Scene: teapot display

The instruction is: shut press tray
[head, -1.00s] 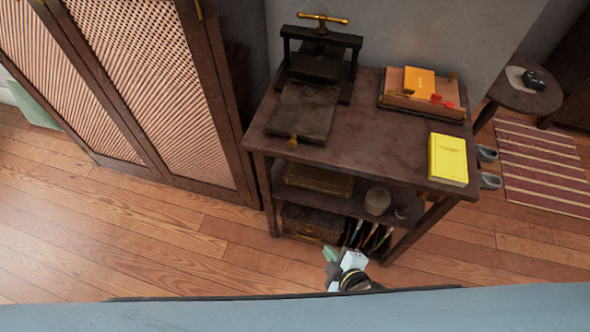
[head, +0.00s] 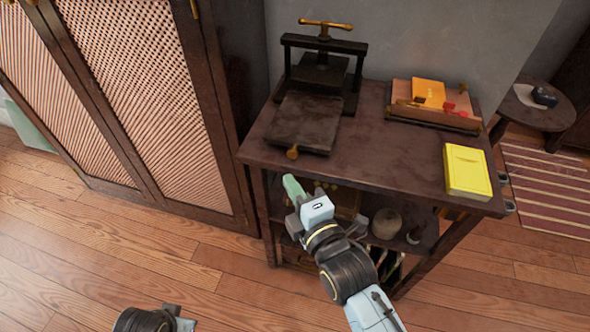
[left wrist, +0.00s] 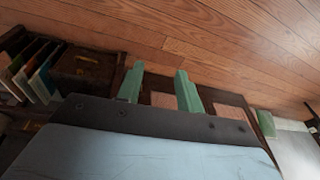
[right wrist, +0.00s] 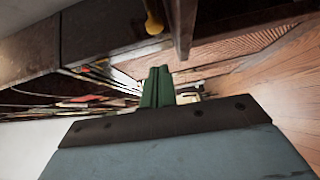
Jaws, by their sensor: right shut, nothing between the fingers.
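The black press (head: 322,66) with a brass T-handle stands at the back left of the dark table. Its flat tray (head: 306,122) sticks out toward the table's front edge, with a brass knob (head: 292,153) on its front. The knob also shows at the top of the right wrist view (right wrist: 153,22). My right gripper (head: 292,187) is shut and empty, in front of the table and below the knob, apart from it. Its green fingers are together in the right wrist view (right wrist: 158,70). My left gripper shows two spread green fingers in the left wrist view (left wrist: 160,72); nothing is between them.
A yellow book (head: 467,171) lies at the table's right front. A wooden tray (head: 432,118) with an orange book (head: 429,93) is at the back right. A lattice-door cabinet (head: 140,90) stands close on the left. Lower shelves hold a box and a round jar (head: 386,223).

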